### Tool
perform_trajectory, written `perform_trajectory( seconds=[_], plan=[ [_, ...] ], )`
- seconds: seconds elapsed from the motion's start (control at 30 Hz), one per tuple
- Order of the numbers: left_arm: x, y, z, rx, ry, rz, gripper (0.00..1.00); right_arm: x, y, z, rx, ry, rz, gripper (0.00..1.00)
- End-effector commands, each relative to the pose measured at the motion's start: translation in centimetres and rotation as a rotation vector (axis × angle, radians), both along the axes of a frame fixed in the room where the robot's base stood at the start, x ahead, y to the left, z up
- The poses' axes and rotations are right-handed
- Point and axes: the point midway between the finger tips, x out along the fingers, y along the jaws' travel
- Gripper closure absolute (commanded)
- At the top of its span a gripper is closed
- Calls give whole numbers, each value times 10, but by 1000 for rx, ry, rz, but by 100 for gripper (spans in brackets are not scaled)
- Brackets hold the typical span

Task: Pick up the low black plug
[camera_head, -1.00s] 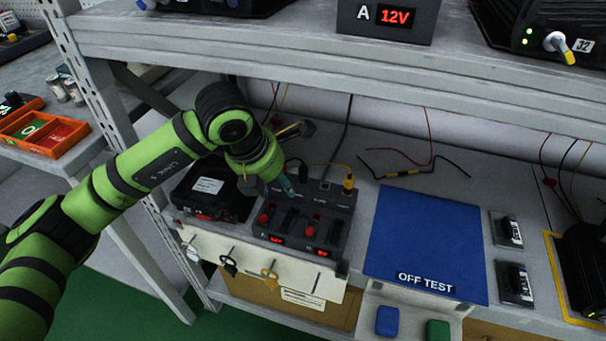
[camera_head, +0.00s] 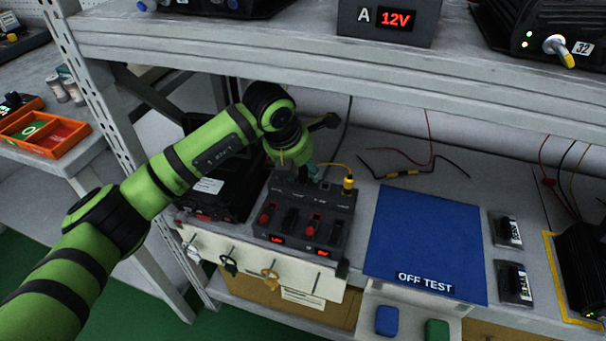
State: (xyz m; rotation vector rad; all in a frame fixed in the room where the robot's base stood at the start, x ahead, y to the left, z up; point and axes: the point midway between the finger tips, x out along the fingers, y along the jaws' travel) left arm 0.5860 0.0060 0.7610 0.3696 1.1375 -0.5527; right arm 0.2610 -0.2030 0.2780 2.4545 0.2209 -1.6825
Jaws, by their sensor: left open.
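A dark test panel (camera_head: 300,240) with red switches and red displays stands on the lower shelf. A yellow plug (camera_head: 348,183) with a yellow cable stands upright at its back right. The low black plug cannot be made out now; my left gripper covers the panel's back left. My left gripper (camera_head: 313,173) is open, pointing down over the back edge of the panel, its teal fingertips close to the panel top. Whether the fingers surround or touch the plug cannot be told. My right gripper is not in view.
A black case (camera_head: 212,196) stands left of the panel, beneath my left arm. A blue OFF TEST mat (camera_head: 425,240) lies clear to the right. The upper shelf (camera_head: 330,75) overhangs the gripper. Loose red and black wires (camera_head: 420,170) lie behind the mat.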

Motion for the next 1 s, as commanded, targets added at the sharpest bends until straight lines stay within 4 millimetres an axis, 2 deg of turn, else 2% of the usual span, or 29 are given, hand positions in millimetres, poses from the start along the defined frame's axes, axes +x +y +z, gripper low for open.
perform_trajectory(
  seconds=[0.13,0.17,0.2,0.23,0.27,0.3,0.67,0.83,0.97,1.0],
  plan=[
    [0,0,0,0,0,0,53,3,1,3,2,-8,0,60],
    [0,0,0,0,0,0,57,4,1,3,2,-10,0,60],
    [0,0,0,0,0,0,73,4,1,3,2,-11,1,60],
    [0,0,0,0,0,0,85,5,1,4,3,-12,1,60],
    [0,0,0,0,0,0,94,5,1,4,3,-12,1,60],
    [0,0,0,0,0,0,96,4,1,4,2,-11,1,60],
    [0,0,1,-1,0,0,97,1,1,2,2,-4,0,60],
    [0,0,12,-2,-3,0,97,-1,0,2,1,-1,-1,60],
    [0,0,30,-3,-4,0,97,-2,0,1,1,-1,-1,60],
    [-1,1,28,-8,-12,1,97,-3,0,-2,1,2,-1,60]
  ],
)
